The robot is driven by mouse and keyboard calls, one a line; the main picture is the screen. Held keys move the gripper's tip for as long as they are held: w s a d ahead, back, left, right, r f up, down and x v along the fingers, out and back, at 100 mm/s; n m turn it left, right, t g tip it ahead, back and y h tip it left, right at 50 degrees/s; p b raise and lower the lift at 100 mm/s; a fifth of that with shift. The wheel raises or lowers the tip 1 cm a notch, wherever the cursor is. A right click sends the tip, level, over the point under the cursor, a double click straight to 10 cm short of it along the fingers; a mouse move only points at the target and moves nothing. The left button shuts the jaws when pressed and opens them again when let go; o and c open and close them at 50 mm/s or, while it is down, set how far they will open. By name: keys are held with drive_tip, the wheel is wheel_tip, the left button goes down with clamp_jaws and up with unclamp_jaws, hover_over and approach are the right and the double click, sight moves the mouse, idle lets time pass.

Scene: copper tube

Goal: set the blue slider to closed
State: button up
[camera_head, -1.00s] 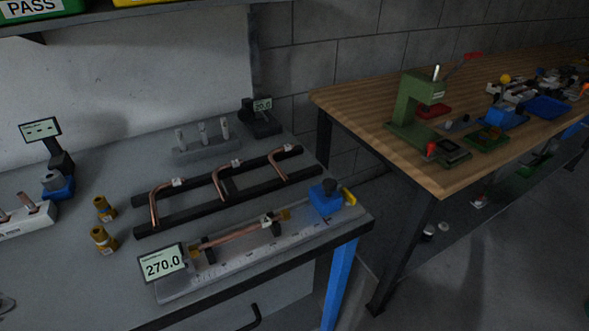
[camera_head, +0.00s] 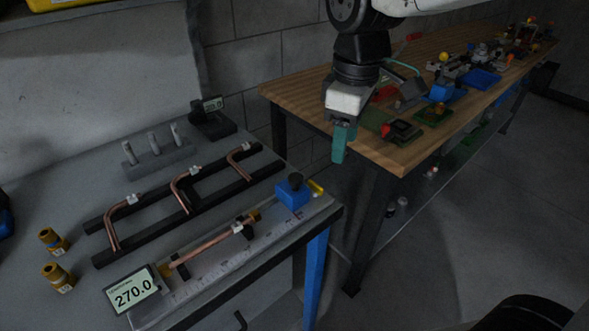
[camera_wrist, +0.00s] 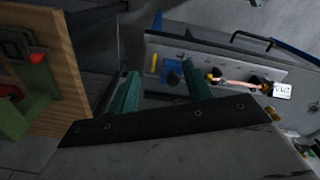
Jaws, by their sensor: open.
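The blue slider (camera_head: 293,192) with its black knob sits at the right end of the grey measuring fixture (camera_head: 180,297). A yellow lever (camera_head: 316,188) shows just beyond it. A copper tube (camera_head: 212,241) lies along the fixture, left of the slider. The display (camera_head: 132,290) at the near end reads 270.0. My gripper (camera_head: 340,146) has teal fingers pointing down, in the air to the right of and above the slider, apart from it. In the wrist view the two teal fingers (camera_wrist: 162,92) are spread and empty; the slider (camera_wrist: 173,74) shows between them, farther off.
A black rack (camera_head: 185,205) with bent copper tubes lies behind the fixture. Two brass fittings (camera_head: 55,258) stand at left. A wooden bench (camera_head: 300,92) with a green press and blue trays is at right, behind my gripper. A gap separates the benches.

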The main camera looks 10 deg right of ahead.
sight(296, 177)
drive_tip(key=w+a+f+n, duration=0.1)
drive_tip(key=a, duration=0.1)
drive_tip(key=w+a+n, duration=0.1)
drive_tip(key=a+n, duration=0.1)
drive_tip(key=a, duration=0.1)
drive_tip(key=w+a+f+n, duration=0.1)
drive_tip(key=w+a, duration=0.1)
drive_tip(key=a, duration=0.1)
drive_tip(key=shift+f, duration=0.35)
wheel_tip(296, 177, down, 8)
drive_tip(key=shift+r, duration=0.15)
clamp_jaws()
